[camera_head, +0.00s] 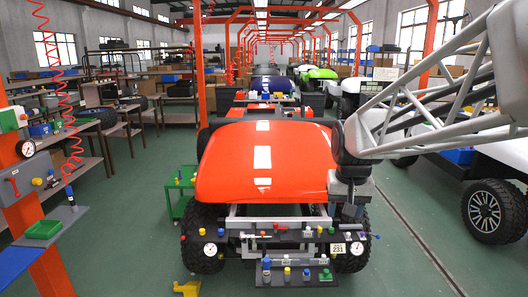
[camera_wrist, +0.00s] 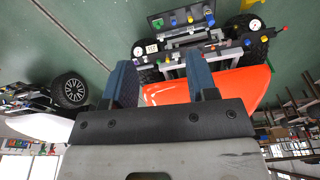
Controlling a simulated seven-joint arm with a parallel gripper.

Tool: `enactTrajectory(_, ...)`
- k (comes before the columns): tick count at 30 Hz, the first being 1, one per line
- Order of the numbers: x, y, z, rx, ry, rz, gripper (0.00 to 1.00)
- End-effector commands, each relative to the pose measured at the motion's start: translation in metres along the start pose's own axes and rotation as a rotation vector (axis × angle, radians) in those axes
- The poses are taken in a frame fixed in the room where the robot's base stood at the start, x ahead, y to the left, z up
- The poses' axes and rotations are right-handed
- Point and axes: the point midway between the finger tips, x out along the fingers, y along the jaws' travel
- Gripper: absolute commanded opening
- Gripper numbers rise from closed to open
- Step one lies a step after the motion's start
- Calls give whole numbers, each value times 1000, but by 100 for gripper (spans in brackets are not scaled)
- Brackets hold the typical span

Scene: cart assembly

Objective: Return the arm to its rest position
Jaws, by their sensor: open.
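My arm, a grey lattice link, reaches in from the upper right of the head view. My gripper (camera_head: 348,212) hangs down in front of the right front corner of the red cart (camera_head: 262,165), above the front rack (camera_head: 290,247). In the wrist view my gripper (camera_wrist: 161,72) shows two blue-grey fingers set wide apart, open with nothing between them. The upside-down cart and rack lie beyond the fingers there. In the head view the fingertips are small and partly lost against the rack's dark parts, so I cannot tell whether they touch it.
The rack carries gauges, coloured knobs and a 231 plate (camera_head: 338,248). A lower shelf (camera_head: 296,276) holds small bottles. White carts (camera_head: 480,140) stand at right, a green trolley (camera_head: 180,196) at left, and an orange post (camera_head: 38,215) further left. Green floor (camera_head: 420,240) is free at right.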

Motion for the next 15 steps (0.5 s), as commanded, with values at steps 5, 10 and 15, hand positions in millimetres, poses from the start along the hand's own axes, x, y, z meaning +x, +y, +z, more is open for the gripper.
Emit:
enactTrajectory(5,-8,3,44,-14,13,-1,53)
enactTrajectory(10,-10,6,84,-27,22,-1,53)
enactTrajectory(15,-10,9,124,-41,32,-2,53)
